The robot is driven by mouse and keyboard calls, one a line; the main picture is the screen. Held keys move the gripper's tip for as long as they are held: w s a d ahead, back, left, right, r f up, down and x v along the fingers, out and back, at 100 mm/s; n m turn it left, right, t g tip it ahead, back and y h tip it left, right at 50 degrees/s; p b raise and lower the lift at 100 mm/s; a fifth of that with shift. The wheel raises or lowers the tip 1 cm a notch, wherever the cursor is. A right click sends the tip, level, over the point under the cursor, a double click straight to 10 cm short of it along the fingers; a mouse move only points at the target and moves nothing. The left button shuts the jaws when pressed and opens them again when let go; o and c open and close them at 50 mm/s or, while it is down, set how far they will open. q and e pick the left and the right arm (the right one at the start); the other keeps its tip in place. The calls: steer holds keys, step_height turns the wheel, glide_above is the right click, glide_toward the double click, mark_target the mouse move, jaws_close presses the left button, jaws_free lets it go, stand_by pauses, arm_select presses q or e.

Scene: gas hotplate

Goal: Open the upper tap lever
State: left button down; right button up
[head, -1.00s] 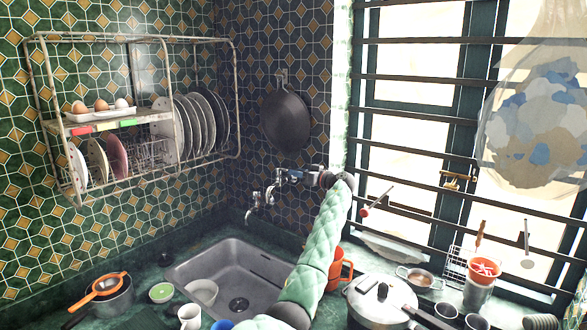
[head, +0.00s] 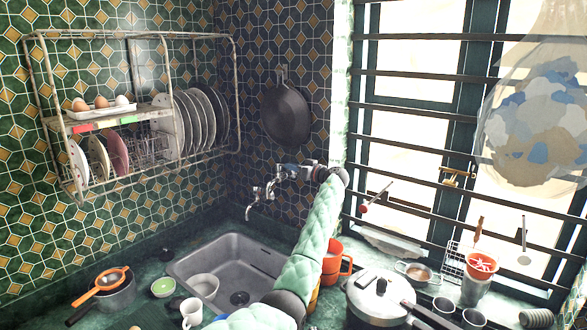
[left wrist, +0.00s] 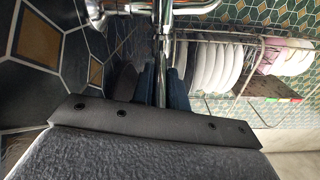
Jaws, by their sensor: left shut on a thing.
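The metal taps come out of the dark tiled wall above the sink; the upper tap (head: 271,186) sits above and right of the lower spout (head: 252,206). My left gripper (head: 289,171) is at the upper tap, with its arm reaching up from below. In the left wrist view, the blue fingers of my left gripper (left wrist: 161,88) are shut on a slim metal lever (left wrist: 161,70), which stands between them. More chrome tap pipe (left wrist: 185,8) shows beyond the fingertips. In the head view the gripper largely hides the lever. My right gripper is not in view.
A hanging pan (head: 286,114) is above the gripper and a dish rack (head: 150,123) to the left. An orange mug (head: 335,262) and a pressure cooker (head: 378,298) stand near my arm.

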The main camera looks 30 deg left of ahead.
mark_target(281, 165)
arm_select(q)
steer(key=shift+f, duration=0.1)
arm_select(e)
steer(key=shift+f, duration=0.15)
